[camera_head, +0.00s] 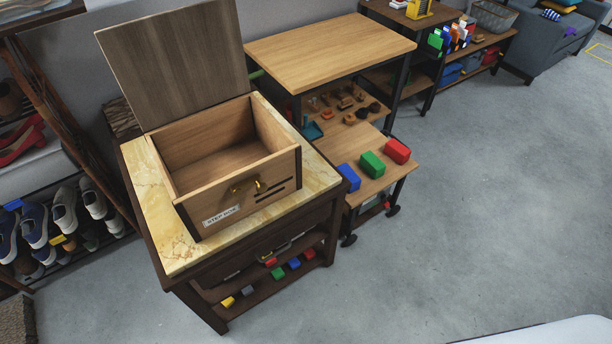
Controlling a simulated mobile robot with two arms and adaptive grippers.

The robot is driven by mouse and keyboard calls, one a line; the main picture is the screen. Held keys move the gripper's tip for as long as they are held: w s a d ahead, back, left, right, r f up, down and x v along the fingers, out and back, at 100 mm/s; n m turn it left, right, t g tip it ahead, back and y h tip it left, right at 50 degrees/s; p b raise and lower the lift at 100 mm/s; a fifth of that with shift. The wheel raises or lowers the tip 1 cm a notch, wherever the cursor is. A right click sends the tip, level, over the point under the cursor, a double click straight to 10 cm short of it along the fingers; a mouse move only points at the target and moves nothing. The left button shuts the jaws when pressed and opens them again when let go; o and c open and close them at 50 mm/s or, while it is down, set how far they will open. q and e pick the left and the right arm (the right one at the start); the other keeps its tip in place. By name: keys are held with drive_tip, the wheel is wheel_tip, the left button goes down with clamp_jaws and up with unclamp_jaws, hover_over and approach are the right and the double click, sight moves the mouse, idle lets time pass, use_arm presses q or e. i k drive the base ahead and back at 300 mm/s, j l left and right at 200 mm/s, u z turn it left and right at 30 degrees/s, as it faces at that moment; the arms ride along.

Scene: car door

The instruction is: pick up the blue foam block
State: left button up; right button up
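A blue block (349,177), which looks like the foam block, sits at the left front of the low wooden table (370,192). A green block (372,164) and a red block (397,151) sit in a row to its right, apart from it. The blue block's top and front show, and nothing lies on it. Neither of my grippers is in view.
An open-lidded wooden box (235,165) stands on the marble-topped stand (182,246) left of the low table. Small coloured blocks, including a blue one (294,264), lie on its lower shelf. A taller wooden table (330,50) stands behind. Grey floor (480,215) is clear at right.

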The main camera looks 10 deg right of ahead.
sight(347, 171)
drive_tip(key=i+l+u, duration=0.15)
drive_tip(key=l+u, duration=0.2)
drive_tip(key=u, duration=0.15)
drive_tip(key=l+u, duration=0.45)
drive_tip(key=i+l+u, duration=0.1)
drive_tip(key=l+u, duration=0.25)
drive_tip(key=u, duration=0.15)
